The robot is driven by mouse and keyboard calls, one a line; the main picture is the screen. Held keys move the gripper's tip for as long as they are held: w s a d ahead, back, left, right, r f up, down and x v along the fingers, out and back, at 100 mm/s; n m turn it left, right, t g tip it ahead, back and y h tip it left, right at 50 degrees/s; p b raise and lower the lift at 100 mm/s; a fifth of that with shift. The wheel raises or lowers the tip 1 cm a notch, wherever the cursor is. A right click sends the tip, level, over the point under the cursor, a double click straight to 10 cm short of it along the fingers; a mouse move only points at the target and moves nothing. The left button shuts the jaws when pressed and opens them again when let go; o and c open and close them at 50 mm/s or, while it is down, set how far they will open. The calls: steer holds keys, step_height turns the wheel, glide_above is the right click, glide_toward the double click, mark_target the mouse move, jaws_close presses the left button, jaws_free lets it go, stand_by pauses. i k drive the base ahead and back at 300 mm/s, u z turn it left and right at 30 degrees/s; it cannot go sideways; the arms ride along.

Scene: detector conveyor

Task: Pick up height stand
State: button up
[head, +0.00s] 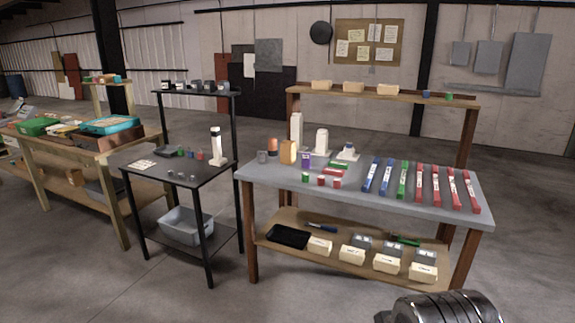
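I cannot tell for sure which thing is the height stand. A slim white upright stand with a dark top part (216,145) is on the right side of the black table (140,178). On the left part of the grey-topped table (262,179) stand a tall white block (296,130), a shorter white block (321,141) and a low white device with a dark top (347,153). All of these are upright and nothing holds them. My gripper's fingers are not in view; only a ribbed metal part of my arm shows at the lower right.
Red, blue and green bars (403,180) lie in a row on the grey table. A plastic bin (187,225) is under the black table. A cluttered wooden bench is at left. The front floor is clear.

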mark_target(347, 155)
steer(key=u, duration=0.2)
steer(key=i, duration=3.8)
steer(key=z, duration=0.1)
